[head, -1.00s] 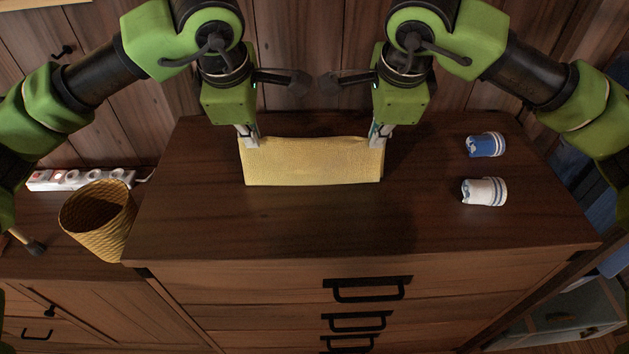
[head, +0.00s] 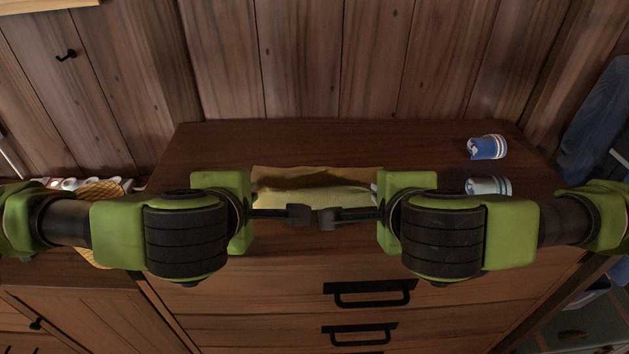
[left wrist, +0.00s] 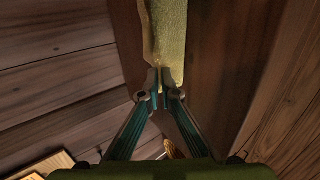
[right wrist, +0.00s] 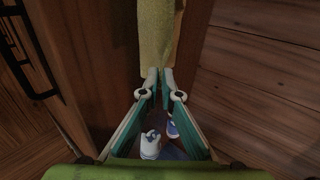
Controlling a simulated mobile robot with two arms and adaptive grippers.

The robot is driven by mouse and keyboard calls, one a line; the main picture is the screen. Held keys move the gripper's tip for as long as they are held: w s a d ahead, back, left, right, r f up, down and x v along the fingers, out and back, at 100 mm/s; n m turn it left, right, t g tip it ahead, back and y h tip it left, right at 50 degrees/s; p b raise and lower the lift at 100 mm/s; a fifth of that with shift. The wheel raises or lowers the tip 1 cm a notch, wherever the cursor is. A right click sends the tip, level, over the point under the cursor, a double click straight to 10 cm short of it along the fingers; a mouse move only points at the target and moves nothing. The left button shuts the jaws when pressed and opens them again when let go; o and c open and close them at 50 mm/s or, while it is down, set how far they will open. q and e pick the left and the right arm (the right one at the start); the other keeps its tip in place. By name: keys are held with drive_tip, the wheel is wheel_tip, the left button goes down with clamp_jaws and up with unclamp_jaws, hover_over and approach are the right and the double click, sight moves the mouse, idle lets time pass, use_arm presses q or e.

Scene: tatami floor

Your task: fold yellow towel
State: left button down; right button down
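The yellow towel (head: 315,190) is on the dresser top, between my two arms in the head view. Its far part lies in shadow and its near part looks raised, with a crease between. My left gripper (left wrist: 158,88) is closed on the towel's left end (left wrist: 168,35) in the left wrist view. My right gripper (right wrist: 158,78) is closed on the towel's right end (right wrist: 157,35) in the right wrist view.
The dresser's back (head: 330,135) is clear.

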use_arm(q)
drive_tip(key=shift+f, duration=0.1)
drive_tip(key=c, duration=2)
unclamp_jaws()
use_arm(e)
drive_tip(key=c, duration=2)
unclamp_jaws()
drive_tip(key=shift+f, duration=0.1)
